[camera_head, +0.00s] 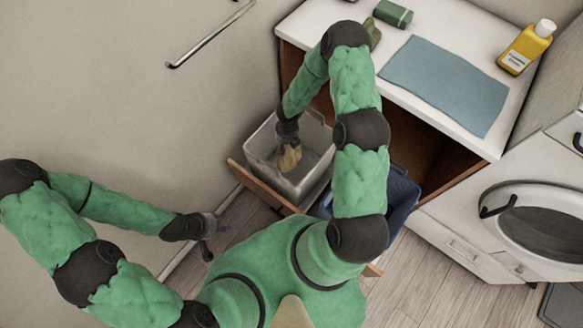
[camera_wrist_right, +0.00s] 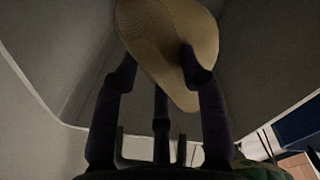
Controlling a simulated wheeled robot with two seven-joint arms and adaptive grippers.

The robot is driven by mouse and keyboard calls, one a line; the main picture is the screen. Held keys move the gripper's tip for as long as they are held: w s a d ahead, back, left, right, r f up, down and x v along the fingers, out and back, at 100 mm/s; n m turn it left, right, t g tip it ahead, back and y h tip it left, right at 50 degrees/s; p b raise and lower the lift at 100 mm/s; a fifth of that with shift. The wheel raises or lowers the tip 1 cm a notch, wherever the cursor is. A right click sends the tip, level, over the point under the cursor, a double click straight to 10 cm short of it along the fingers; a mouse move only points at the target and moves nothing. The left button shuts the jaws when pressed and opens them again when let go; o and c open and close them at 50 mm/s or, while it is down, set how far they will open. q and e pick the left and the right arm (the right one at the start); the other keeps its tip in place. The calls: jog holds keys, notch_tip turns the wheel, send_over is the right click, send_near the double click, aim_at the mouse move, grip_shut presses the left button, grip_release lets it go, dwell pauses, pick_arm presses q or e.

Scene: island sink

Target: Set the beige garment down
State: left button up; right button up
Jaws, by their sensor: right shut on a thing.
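The beige garment (camera_head: 289,158) is in my right gripper (camera_head: 287,143), inside the opening of a grey bin (camera_head: 262,146) in the pulled-out drawer. In the right wrist view the garment (camera_wrist_right: 172,45) sits between the dark fingers of my right gripper (camera_wrist_right: 160,75), which are closed on it. Grey bin walls (camera_wrist_right: 60,45) surround it there. Whether the garment touches the bin floor cannot be told. My left gripper (camera_head: 212,232) hangs over the floor at the lower left, with nothing visible in it; its fingers are too small to read.
A blue bin (camera_head: 403,192) stands right of the grey one. The white counter (camera_head: 440,18) holds a blue-grey cloth (camera_head: 445,83), a green item (camera_head: 393,13) and a yellow bottle (camera_head: 526,47). A front-loading washer (camera_head: 540,220) is at the right. A wall rail (camera_head: 210,37) is upper left.

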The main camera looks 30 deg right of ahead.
jog(key=shift+s+a+f+n+b, duration=0.1)
jog(key=shift+s+f+n+b, duration=0.5)
jog(key=shift+f+n+b, duration=2)
jog(key=shift+s+a+f+n+p, duration=0.15)
jog(key=shift+s+f+n, duration=0.7)
jog(key=shift+f, duration=3.7)
jog(key=shift+s+a+f+n+b, duration=0.1)
jog(key=shift+s+f+n+b, duration=0.3)
jog(key=shift+f+n+b, duration=1.6)
notch_tip(320, 180, down, 3)
jog(key=shift+d+r+p, duration=0.1)
jog(key=shift+p, duration=0.85)
jog(key=shift+f, duration=0.25)
jog(key=o, duration=1.2)
jog(key=shift+r, duration=0.1)
